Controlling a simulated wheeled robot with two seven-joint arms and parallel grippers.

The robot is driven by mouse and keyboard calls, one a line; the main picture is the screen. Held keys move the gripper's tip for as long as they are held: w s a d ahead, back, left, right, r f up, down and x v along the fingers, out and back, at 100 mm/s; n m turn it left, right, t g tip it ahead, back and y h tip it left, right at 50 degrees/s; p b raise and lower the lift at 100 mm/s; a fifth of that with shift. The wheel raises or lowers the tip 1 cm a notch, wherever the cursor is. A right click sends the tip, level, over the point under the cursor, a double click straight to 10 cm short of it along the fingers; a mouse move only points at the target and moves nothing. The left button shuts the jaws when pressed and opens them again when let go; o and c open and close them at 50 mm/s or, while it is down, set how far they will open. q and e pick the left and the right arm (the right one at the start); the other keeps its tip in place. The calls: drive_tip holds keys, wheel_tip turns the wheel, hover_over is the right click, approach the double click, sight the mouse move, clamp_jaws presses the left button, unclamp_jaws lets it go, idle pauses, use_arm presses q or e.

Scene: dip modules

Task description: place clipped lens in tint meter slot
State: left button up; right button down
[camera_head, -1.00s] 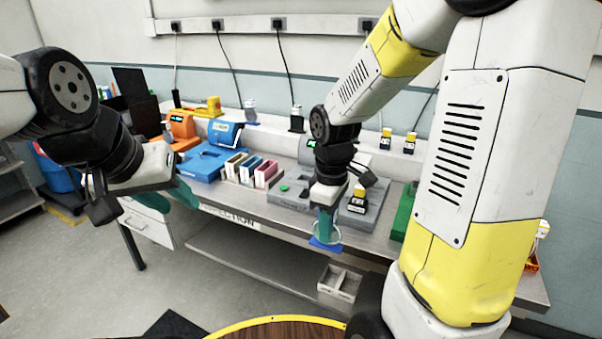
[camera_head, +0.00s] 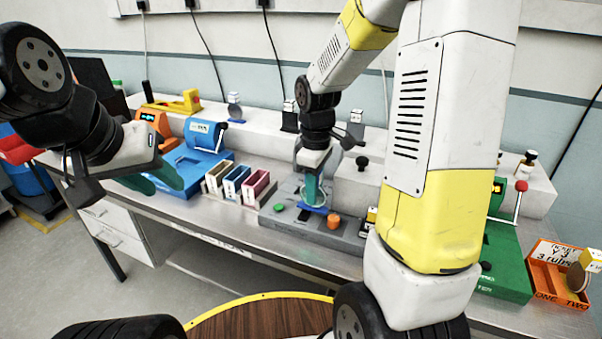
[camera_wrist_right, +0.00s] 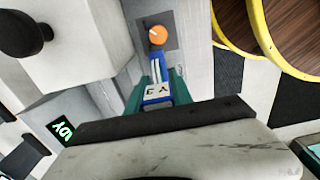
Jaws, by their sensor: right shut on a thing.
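My right gripper (camera_head: 312,190) is shut on a blue clip (camera_head: 318,209) that carries a round clear lens; its teal fingers partly hide both. In the right wrist view the blue clip (camera_wrist_right: 157,92) has a white label and sits between the teal fingers. The clip is over a low grey unit (camera_head: 270,216) with a green button and an orange knob (camera_head: 333,221), which seems to be the tint meter. I cannot tell whether the clip touches it, and its slot is hidden. My left gripper (camera_head: 155,180) is open and empty, far to the left.
Three small bins, one pink (camera_head: 257,186), stand left of the grey unit. A blue device (camera_head: 204,140) is behind them. A green device (camera_head: 505,265) with a red-knobbed lever and an orange tray (camera_head: 545,262) are at the right. A green-lit display (camera_wrist_right: 62,129) shows in the wrist view.

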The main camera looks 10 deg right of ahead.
drive_tip(key=shift+w+d+f, duration=0.25)
drive_tip(key=shift+w+f, duration=0.5)
drive_tip(key=shift+w, duration=0.85)
drive_tip(key=shift+w+d+f, duration=0.3)
drive_tip(key=shift+w+f, duration=0.4)
drive_tip(key=shift+w, duration=0.85)
drive_tip(key=shift+w+d+f, duration=0.25)
drive_tip(key=shift+w+f, duration=0.5)
drive_tip(key=shift+w, duration=0.85)
drive_tip(key=shift+f, duration=0.15)
drive_tip(key=c, duration=1.1)
unclamp_jaws()
